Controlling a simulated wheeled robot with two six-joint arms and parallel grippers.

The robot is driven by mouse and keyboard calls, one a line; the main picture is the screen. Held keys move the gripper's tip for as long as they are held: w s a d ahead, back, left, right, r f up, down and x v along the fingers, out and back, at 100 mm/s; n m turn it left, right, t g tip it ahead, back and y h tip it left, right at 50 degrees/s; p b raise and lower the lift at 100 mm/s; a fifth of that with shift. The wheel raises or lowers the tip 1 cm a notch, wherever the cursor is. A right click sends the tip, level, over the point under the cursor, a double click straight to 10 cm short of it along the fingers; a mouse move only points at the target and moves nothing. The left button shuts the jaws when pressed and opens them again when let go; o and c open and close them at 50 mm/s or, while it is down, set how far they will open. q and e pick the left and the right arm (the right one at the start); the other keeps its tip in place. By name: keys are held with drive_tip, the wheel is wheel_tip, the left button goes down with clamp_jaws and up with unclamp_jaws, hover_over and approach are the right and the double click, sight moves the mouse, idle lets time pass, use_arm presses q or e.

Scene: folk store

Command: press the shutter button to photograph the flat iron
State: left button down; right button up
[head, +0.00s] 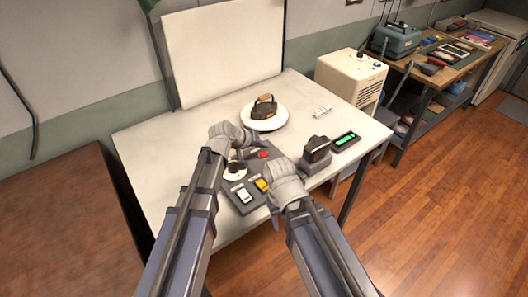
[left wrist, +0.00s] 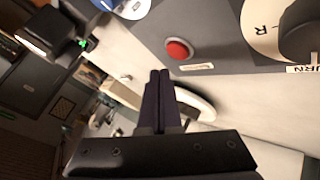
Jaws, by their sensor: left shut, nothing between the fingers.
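The flat iron (head: 264,108), dark with a brown handle, sits upright on a round white plate (head: 253,124) on the white table. A grey control panel (head: 232,196) in front carries a red round button (head: 264,155), which also shows in the left wrist view (left wrist: 179,49). My left gripper (head: 250,153) is over the panel near the red button; in the left wrist view its two dark fingers (left wrist: 162,88) are together and empty, with the button beside their tips. My right gripper (head: 274,216) is at the panel's right front; its fingers are mostly hidden. A camera (head: 317,151) stands right of the panel.
The panel also has a dial (head: 235,171), a white switch (head: 243,195) and a yellow switch (head: 262,186). A green-lit display (head: 345,141) lies right of the camera. A white board (head: 224,52) stands behind. The table's left side is clear.

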sight(262, 156)
use_arm(q)
drive_tip(key=shift+r+p, duration=1.55)
drive_tip(key=shift+r, duration=0.35)
drive_tip(key=shift+f, duration=0.1)
